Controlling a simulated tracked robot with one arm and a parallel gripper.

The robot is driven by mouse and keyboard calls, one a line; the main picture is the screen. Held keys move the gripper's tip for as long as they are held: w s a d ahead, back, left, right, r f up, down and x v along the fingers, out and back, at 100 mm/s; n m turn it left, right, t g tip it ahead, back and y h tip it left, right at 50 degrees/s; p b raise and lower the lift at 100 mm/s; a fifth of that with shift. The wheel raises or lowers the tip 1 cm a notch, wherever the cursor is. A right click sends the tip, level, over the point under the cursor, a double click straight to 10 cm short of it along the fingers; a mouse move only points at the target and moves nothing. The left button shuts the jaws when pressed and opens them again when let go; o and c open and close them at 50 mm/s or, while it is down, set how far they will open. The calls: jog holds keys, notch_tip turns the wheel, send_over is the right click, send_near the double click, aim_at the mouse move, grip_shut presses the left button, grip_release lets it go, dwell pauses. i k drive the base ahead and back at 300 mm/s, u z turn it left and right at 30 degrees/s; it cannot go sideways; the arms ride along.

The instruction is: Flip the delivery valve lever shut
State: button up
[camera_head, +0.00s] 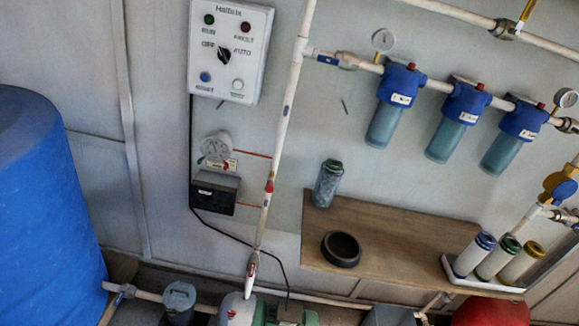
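No valve carries a readable delivery label, so I cannot tell for sure which one is the delivery valve. At the top right a yellow lever (528,10) stands up at an angle from a valve body (507,29) on the upper white pipe, partly cut by the frame edge. A red-marked fitting (252,265) sits low on the vertical pipe above the pump. A blue-handled fitting (325,58) is on the pipe before the filters. My gripper does not show in this view.
Several blue filter housings (460,102) with gauges hang at the right. A wooden shelf (400,235) below holds a jar (327,184), a black ring (341,249) and capped cartridges. A control box (230,50) is on the wall. A blue tank (45,200) stands left.

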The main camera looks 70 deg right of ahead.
aim_at(252, 267)
jog(key=z, duration=0.65)
jog(key=i, duration=1)
jog(key=u, duration=0.05)
